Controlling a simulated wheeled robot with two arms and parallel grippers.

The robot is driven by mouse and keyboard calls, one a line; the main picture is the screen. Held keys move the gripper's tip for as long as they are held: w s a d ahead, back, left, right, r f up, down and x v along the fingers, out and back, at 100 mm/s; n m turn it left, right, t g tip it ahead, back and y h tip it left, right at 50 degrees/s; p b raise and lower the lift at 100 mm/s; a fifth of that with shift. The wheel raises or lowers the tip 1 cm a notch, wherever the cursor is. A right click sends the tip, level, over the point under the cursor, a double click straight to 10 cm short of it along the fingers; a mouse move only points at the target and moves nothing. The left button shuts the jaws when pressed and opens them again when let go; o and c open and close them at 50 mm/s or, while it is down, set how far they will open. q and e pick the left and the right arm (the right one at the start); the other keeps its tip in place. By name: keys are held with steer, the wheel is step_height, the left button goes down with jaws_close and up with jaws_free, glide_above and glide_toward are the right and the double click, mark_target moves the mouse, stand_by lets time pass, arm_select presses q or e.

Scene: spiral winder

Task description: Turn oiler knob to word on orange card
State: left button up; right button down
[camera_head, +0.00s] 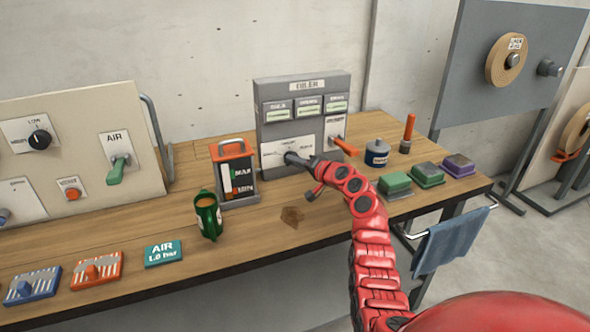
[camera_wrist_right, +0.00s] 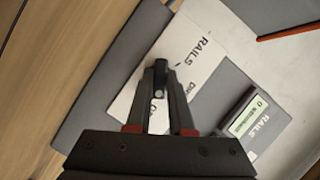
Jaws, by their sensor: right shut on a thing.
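The grey oiler panel (camera_head: 262,110) stands at the back of the bench under an "OILER" label, with several small green displays. My right gripper (camera_head: 296,159) reaches the white dial plate (camera_head: 272,148) low on its front. In the right wrist view the gripper (camera_wrist_right: 160,88) is shut on the dark oiler knob (camera_wrist_right: 160,70). The white plate (camera_wrist_right: 190,40) around it reads "RAILS" at one end; its other words are partly hidden. My left gripper is not in view.
A green mug (camera_head: 207,215) and an oil-level box (camera_head: 234,175) stand left of my arm. An orange lever (camera_head: 345,146) and green blocks (camera_head: 394,184) are to the right.

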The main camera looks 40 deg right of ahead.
steer(key=shift+m+t+y+b, duration=0.4)
steer(key=shift+m+b, duration=0.4)
steer(key=shift+m, duration=0.2)
steer(key=c, duration=0.8)
jaws_free()
steer(key=s+d+r, duration=0.1)
steer(key=s, duration=0.7)
steer(key=s+d, duration=0.1)
steer(key=s, duration=0.8)
steer(key=shift+d+r, duration=0.25)
steer(key=shift+r, duration=0.15)
